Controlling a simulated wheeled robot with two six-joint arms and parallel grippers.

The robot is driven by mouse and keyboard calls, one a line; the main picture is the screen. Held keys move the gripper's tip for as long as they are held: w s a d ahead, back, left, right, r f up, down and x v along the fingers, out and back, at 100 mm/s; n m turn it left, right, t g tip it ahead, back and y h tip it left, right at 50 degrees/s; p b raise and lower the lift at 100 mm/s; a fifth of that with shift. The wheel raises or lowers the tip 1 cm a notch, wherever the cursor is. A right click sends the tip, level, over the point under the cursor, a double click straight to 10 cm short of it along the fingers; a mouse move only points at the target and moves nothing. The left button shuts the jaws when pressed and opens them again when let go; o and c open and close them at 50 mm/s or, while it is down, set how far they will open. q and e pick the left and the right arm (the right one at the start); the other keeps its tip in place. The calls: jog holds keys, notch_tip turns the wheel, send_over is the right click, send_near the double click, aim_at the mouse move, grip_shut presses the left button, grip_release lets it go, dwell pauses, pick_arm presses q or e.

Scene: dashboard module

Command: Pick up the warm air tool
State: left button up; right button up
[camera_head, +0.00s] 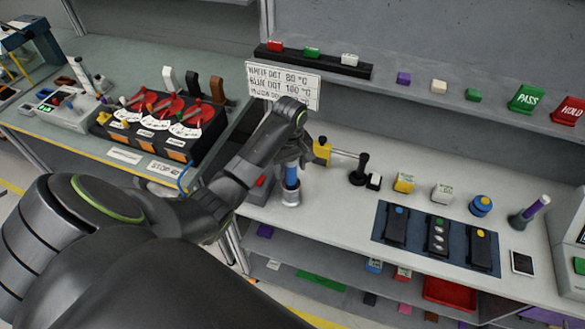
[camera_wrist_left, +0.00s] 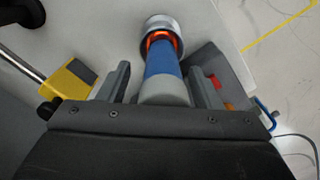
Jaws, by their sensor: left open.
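The warm air tool (camera_head: 291,178) has a blue body and stands upright on the white bench, its lower end at a silver metal cup (camera_head: 291,198). In the left wrist view the tool (camera_wrist_left: 164,62) shows its blue body, a grey end nearest me and an orange part inside the silver ring (camera_wrist_left: 163,24). My left gripper (camera_head: 291,158) is over the tool's upper end. In the left wrist view its two fingers (camera_wrist_left: 160,85) are open, one on each side of the tool, with gaps visible. My right gripper is not in view.
A yellow block with a metal rod (camera_head: 322,151) stands close to the right of my gripper. A grey box with a red part (camera_head: 260,187) is close on the left. A black-knobbed stand (camera_head: 360,170), small blocks and a dark blue mat (camera_head: 416,255) lie further right.

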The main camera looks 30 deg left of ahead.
pick_arm(q)
jog(key=shift+d, duration=0.25)
jog(key=shift+s+d+r, duration=0.1)
jog(key=shift+s+r, duration=0.1)
jog(key=shift+s, duration=0.05)
jog(key=shift+c, duration=0.4)
jog(key=shift+s, duration=0.15)
jog(key=c, duration=0.5)
jog(key=shift+c, duration=2.3)
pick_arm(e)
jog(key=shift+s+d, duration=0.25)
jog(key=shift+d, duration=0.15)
